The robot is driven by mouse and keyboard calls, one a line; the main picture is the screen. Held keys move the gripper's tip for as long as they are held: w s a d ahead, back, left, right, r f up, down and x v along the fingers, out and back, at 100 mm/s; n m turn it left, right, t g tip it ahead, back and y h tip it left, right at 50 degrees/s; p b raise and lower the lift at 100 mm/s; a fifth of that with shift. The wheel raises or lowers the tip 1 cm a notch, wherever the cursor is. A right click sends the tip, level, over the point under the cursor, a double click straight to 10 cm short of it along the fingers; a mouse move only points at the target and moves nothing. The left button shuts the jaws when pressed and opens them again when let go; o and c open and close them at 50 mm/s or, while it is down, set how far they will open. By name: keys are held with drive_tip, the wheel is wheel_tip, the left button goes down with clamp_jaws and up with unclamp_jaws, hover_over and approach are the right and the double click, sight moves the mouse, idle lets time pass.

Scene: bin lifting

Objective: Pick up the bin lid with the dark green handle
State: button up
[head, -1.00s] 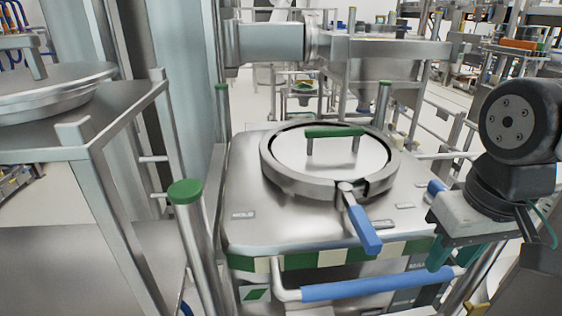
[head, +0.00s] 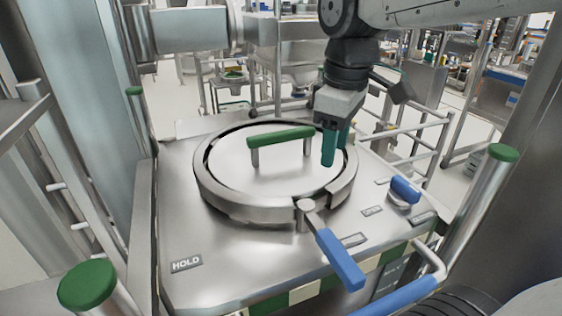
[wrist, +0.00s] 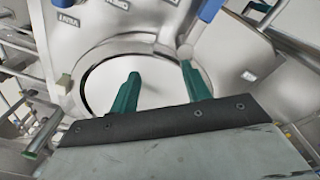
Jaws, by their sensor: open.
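The round silver bin lid (head: 232,180) sits inside a thick metal clamp ring on the bin top. Its dark green handle (head: 281,137) stands on two metal posts across the lid. My gripper (head: 329,150), with teal fingers, points down above the right part of the lid, to the right of the handle and apart from it. In the wrist view my gripper (wrist: 160,88) is open and empty, with the lid (wrist: 108,82) behind the fingers. The handle is not seen in the wrist view.
A blue clamp lever (head: 340,260) sticks out from the ring toward the front. A small blue knob (head: 405,190) is on the bin top at right. Green-capped posts (head: 87,284) stand at the corners, another at right (head: 503,152). A metal rail (head: 425,125) runs behind right.

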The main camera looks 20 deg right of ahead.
sight(282, 132)
drive_tip(key=w+n, duration=0.3)
drive_tip(key=w, duration=0.2)
drive_tip(key=w+a+r+n, duration=0.1)
drive_tip(key=w+n, duration=0.2)
drive_tip(key=w, duration=0.2)
drive_tip(key=w+a+r+n, duration=0.1)
drive_tip(key=w+n, duration=0.3)
drive_tip(key=w, duration=0.2)
drive_tip(key=shift+a+g, duration=0.25)
drive_tip(key=shift+g, duration=0.15)
drive_tip(key=shift+w+f+n, duration=0.1)
drive_tip(key=shift+w+n, duration=0.2)
drive_tip(key=shift+f, duration=0.35)
drive_tip(key=shift+s+a+f, duration=0.1)
drive_tip(key=shift+f, duration=1.6)
drive_tip(key=shift+s+a+f, duration=0.1)
drive_tip(key=shift+f, duration=1.6)
drive_tip(key=shift+f, duration=0.25)
drive_tip(key=shift+c, duration=0.4)
clamp_jaws()
drive_tip(key=shift+w+r, duration=0.1)
